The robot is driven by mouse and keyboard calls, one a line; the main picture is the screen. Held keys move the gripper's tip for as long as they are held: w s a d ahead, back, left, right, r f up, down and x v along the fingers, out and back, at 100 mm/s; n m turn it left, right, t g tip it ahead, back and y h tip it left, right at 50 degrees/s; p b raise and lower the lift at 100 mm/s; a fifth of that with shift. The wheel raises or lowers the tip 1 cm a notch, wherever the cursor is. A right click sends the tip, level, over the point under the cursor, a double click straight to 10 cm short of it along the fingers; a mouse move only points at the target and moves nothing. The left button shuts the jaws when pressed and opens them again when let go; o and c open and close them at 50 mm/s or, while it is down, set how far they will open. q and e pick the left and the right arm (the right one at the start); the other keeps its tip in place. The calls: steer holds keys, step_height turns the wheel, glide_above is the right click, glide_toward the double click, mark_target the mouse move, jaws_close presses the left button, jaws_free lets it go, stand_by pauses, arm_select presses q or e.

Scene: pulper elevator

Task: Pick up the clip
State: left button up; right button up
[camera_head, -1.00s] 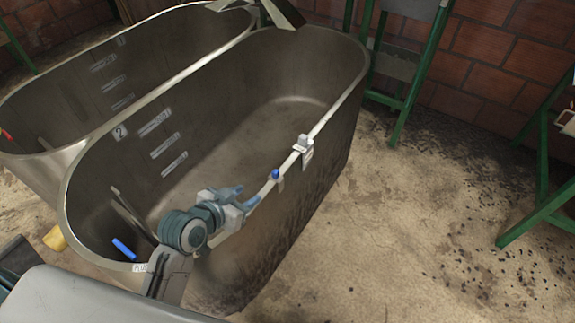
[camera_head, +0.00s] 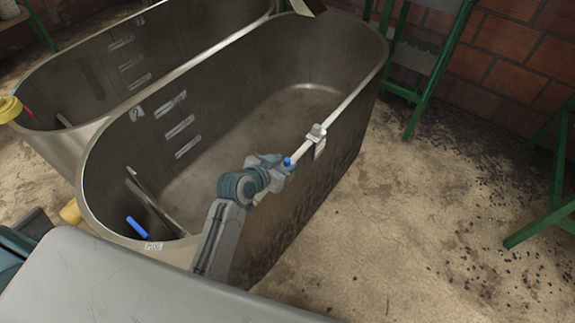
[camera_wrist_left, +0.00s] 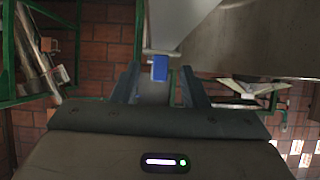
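A small blue clip (camera_head: 288,161) sits on the right-hand rim of the nearer metal tank (camera_head: 345,105). A grey-white clip (camera_head: 317,134) with a hanging tag is fixed a little farther along the same rim. My left gripper (camera_head: 284,168) is at the rim, right by the blue clip and partly covering it. In the left wrist view the blue clip (camera_wrist_left: 159,69) shows in the gap between the two spread fingers of my left gripper (camera_wrist_left: 160,84), near their tips. I cannot tell whether the fingers touch it. My right gripper is not in view.
A blue-handled bar (camera_head: 137,227) leans inside the near end of the tank. A second metal tank (camera_head: 45,147) stands to the left. Green metal stands (camera_head: 432,85) are at the back right. The floor right of the tank is open, with dark debris.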

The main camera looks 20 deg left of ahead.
arm_select(q)
jaws_close()
